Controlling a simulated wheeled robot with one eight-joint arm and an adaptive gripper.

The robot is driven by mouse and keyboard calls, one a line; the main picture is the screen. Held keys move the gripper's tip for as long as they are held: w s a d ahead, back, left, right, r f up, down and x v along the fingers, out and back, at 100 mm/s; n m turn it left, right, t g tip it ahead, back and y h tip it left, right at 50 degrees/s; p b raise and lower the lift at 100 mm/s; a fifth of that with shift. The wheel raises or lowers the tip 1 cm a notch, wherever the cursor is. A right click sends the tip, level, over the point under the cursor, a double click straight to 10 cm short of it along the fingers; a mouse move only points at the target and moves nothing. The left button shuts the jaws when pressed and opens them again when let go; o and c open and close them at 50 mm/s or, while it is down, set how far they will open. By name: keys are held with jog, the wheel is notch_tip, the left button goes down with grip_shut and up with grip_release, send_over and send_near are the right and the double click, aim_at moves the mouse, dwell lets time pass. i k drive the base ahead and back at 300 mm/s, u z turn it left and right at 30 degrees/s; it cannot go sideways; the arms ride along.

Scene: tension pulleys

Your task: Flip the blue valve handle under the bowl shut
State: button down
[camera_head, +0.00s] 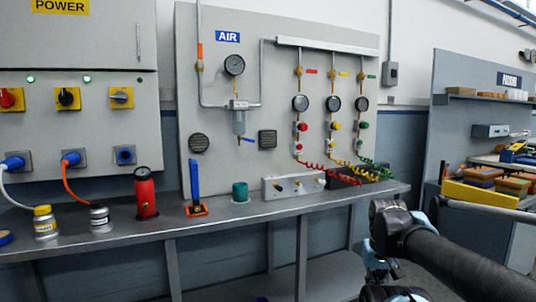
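The blue valve handle (246,139) is a small lever just under the clear grey bowl (238,122) on the AIR panel. It points to the right and slightly down from a small fitting below the bowl. A round gauge (234,65) sits above the bowl. My black arm comes in from the lower right, well apart from the handle, in front of and below the panel. Light blue and black parts of it show near the bottom edge. No gripper fingers can be made out.
A grey bench (262,207) runs below the panel. On it stand a red cylinder (146,193), a blue upright lever (194,180), a green cup (240,192) and a white block (293,187). Coiled hoses (345,170) hang at the right. Shelving (490,97) stands far right.

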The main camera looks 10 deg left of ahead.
aim_at(240, 137)
jog(key=z, duration=0.65)
jog(key=k, duration=1.35)
jog(key=u, duration=1.15)
jog(key=i, duration=1)
jog(key=z, duration=0.05)
